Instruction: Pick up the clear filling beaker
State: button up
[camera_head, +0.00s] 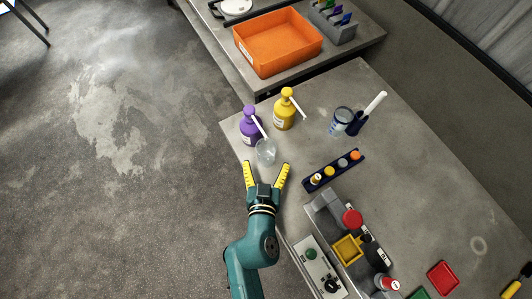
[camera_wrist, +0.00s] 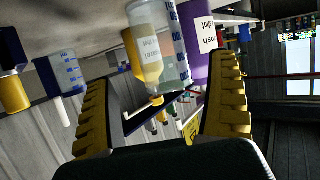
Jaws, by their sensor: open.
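The clear beaker (camera_head: 266,151) stands on the grey bench near its left edge, just in front of the purple bottle. In the wrist view the clear beaker (camera_wrist: 178,45) shows blue markings, and the yellow bottle overlaps it in the picture. My gripper (camera_head: 267,168) is open and empty, with its yellow fingers pointing at the beaker. The beaker is just beyond the fingertips, roughly centred between them. In the wrist view my gripper (camera_wrist: 162,75) has its fingers spread wide on both sides of the beaker.
A purple pump bottle (camera_head: 250,126) and a yellow pump bottle (camera_head: 285,108) stand close behind the beaker. A blue-marked beaker (camera_head: 341,121) is further right. A dark rack (camera_head: 333,171) with several vials and a grey machine (camera_head: 345,235) lie to my right.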

aim_at(265, 159)
jog(key=x, duration=0.3)
jog(key=b+x, duration=0.1)
jog(key=x, duration=0.2)
jog(key=shift+a+f, duration=0.1)
jog(key=shift+a, duration=0.1)
jog(key=shift+s, duration=0.1)
jog(key=shift+c, duration=0.3)
jog(key=c, duration=1.2)
